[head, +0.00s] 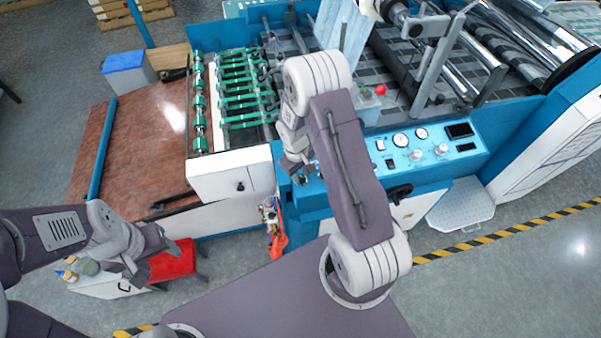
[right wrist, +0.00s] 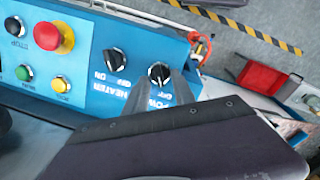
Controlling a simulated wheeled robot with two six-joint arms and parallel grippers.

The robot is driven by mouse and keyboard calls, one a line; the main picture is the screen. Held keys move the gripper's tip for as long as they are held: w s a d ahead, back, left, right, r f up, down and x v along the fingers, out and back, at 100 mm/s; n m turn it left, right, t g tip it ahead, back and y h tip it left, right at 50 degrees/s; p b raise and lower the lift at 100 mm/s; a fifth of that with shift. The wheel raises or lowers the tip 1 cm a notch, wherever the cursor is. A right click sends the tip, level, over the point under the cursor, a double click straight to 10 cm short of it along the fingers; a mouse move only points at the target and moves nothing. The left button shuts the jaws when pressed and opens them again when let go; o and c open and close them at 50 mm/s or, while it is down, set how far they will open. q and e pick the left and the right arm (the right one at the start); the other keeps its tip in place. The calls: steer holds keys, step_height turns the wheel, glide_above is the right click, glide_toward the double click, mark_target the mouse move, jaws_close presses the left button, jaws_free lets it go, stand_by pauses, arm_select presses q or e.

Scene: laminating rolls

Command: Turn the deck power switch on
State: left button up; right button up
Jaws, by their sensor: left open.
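The deck power switch is a round black knob (right wrist: 158,73) on the blue panel, with white POWER and OFF lettering beside it, partly covered by the gripper. The right gripper (right wrist: 178,84) has its grey fingertips right at this knob. Whether they touch it, and how far apart they are, I cannot tell. In the head view the right gripper (head: 300,172) is at the left end of the blue panel, and my arm hides the knob.
Beside the power knob are the similar heater knob (right wrist: 115,60), a red emergency button (right wrist: 54,36), a green button (right wrist: 23,72) and a yellow button (right wrist: 61,85). The blue panel (head: 440,165) also carries gauges.

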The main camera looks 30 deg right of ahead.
jaws_close()
steer(key=shift+m, duration=0.3)
steer(key=m, duration=0.3)
steer(key=m+y, duration=0.1)
steer(key=m, duration=0.1)
steer(key=shift+d, duration=0.3)
steer(key=m, duration=0.2)
steer(key=m+b, duration=0.1)
steer(key=m, duration=0.1)
steer(key=m+y, duration=0.1)
steer(key=m, duration=0.1)
steer(key=shift+s+d+f, duration=0.1)
steer(key=shift+s+d, duration=0.1)
steer(key=shift+s, duration=0.05)
steer(key=shift+b, duration=0.3)
jaws_free()
steer(key=shift+w, duration=0.1)
